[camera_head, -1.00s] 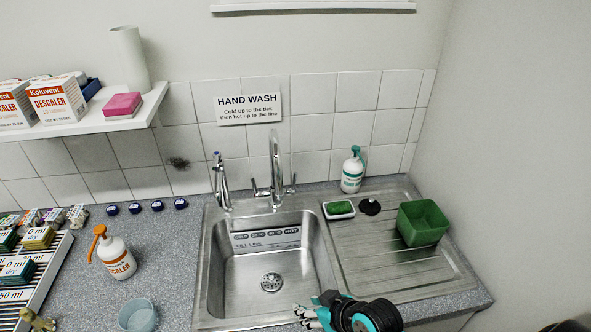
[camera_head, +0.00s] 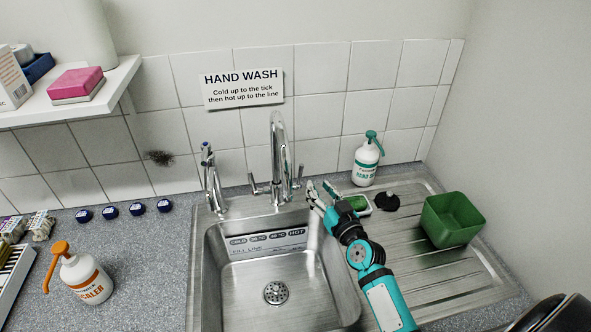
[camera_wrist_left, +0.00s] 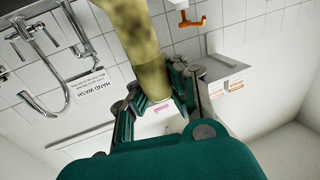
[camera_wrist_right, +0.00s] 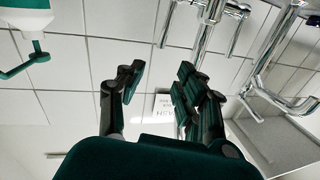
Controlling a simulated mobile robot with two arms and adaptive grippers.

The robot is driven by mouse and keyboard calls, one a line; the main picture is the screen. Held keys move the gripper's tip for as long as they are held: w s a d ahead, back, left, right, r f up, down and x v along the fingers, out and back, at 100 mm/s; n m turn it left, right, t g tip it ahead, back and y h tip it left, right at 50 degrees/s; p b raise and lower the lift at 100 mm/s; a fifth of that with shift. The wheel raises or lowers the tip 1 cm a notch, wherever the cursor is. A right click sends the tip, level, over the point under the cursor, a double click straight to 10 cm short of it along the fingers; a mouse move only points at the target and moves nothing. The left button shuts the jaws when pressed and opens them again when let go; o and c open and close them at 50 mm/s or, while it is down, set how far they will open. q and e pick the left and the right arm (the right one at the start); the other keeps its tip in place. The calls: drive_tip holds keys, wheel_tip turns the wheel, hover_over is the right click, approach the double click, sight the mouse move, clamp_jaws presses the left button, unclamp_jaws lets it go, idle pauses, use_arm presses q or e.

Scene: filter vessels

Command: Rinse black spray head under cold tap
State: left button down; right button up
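A small black piece (camera_head: 386,202) lies on the steel drainer; I cannot tell whether it is the spray head. The slim tap with a blue top (camera_head: 211,178) stands at the sink's back left. The tall middle tap (camera_head: 279,150) has side handles. My right gripper (camera_head: 322,192) is near that tap's right handle; in the right wrist view (camera_wrist_right: 165,80) its fingers are apart with nothing between them. My left gripper (camera_wrist_left: 153,88) shows only in its wrist view, closed around a mottled yellowish cylinder (camera_wrist_left: 135,35) whose far end is cut off.
The sink basin (camera_head: 240,285) is empty. A green tub (camera_head: 452,220), a green sponge (camera_head: 359,203) and a white-teal pump bottle (camera_head: 367,160) are at the right. An orange-topped spray bottle (camera_head: 80,278) and several blue caps (camera_head: 137,209) are on the left counter.

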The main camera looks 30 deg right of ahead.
sight(302, 168)
drive_tip(key=w, duration=0.8)
drive_tip(key=w+f, duration=0.1)
drive_tip(key=w, duration=0.3)
drive_tip(key=shift+w+d, duration=0.15)
drive_tip(key=shift+d, duration=0.2)
clamp_jaws()
